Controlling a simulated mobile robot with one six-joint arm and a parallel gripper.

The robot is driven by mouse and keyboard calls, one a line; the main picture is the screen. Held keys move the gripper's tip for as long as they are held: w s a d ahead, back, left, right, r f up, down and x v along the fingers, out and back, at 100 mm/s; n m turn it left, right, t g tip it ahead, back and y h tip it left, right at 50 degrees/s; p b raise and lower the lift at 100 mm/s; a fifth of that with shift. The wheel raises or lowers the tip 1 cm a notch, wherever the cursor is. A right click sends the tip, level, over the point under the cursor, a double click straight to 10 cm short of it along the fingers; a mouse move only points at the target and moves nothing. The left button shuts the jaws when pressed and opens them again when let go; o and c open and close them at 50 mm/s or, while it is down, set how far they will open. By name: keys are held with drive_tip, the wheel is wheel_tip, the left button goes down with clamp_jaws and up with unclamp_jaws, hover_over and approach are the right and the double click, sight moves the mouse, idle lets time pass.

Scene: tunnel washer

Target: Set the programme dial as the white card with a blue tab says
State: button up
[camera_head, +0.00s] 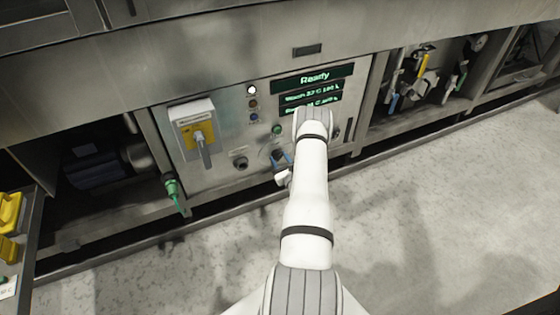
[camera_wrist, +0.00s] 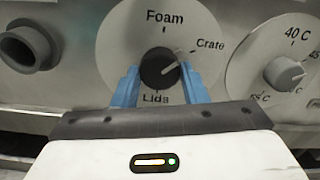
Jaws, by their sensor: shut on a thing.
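The programme dial is a black knob (camera_wrist: 157,63) on a round pale plate marked Foam at the top, Crate at the upper right and Lids at the bottom. A pale line on the knob points up and right, towards Crate. My gripper (camera_wrist: 160,71) has its blue fingers on both sides of the knob and is shut on it. In the head view my gripper (camera_head: 282,160) is at the lower part of the control panel, partly behind my arm. I cannot make out a white card with a blue tab.
A second dial (camera_wrist: 284,74) with temperature marks is to the right. A dark round fitting (camera_wrist: 27,45) is to the left. The display (camera_head: 313,77) reads Ready. A yellow-plated switch (camera_head: 200,138) and a green-handled valve (camera_head: 174,190) are left of my arm. The floor is clear.

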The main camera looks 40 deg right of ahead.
drive_tip(key=n+b, duration=0.1)
drive_tip(key=n, duration=0.3)
drive_tip(key=shift+f+n, duration=0.1)
drive_tip(key=shift+n, duration=0.2)
drive_tip(key=n+b, duration=0.1)
drive_tip(key=n, duration=0.3)
drive_tip(key=shift+n, duration=0.3)
drive_tip(key=o, duration=1)
drive_tip(key=shift+s, duration=0.1)
drive_tip(key=p+v, duration=0.2)
drive_tip(key=v, duration=0.5)
drive_tip(key=shift+s+a, duration=0.1)
drive_tip(key=shift+s, duration=0.2)
